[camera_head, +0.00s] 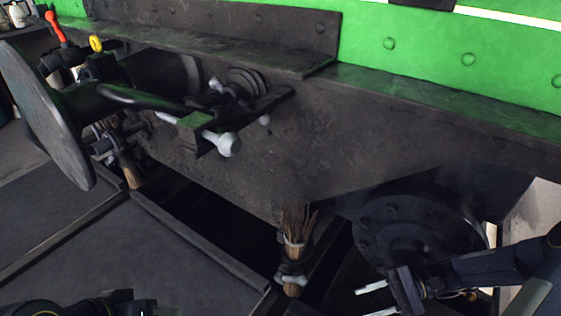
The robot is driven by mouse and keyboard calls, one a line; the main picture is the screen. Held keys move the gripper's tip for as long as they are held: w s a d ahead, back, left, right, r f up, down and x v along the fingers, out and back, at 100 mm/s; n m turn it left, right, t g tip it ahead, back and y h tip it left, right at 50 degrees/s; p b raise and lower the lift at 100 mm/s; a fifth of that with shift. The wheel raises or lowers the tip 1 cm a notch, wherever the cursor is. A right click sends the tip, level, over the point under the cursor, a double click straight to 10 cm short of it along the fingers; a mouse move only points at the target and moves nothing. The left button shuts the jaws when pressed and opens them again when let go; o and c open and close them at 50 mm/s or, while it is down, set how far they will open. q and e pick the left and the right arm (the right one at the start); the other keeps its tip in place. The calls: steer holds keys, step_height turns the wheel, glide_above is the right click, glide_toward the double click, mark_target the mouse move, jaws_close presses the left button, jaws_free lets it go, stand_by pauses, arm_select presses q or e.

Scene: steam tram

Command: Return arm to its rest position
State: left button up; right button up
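My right arm comes in from the right edge, low in the picture. Its gripper (366,302) is near the bottom edge, right of centre, in front of the dark round buffer (415,235). Its two pale fingers point left, are spread apart and have nothing visible between them. A dark part of what looks like my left arm (95,305) shows at the bottom left edge; no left fingers are in view.
A green and black tram front (270,140) fills the upper picture. A coupling with a pale-knobbed screw (228,144) and a large round buffer disc (45,110) stick out at the left. Grey floor panels (130,255) lie lower left.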

steer(key=s+r+n+t+h+p, duration=0.1)
steer(key=s+r+n+t+h, duration=0.4)
steer(key=r, duration=0.4)
steer(key=s+r+n+t+h+p, duration=0.1)
steer(key=s+r+n+t+h, duration=0.35)
steer(key=r, duration=0.45)
step_height(320, 180, up, 38)
steer(key=m+h+p, duration=0.1)
steer(key=h+p, duration=0.1)
steer(key=p, duration=3.6)
steer(key=shift+s+a+r+g, duration=0.15)
steer(key=shift+s+r+g, duration=0.05)
steer(key=shift+s+g, duration=0.2)
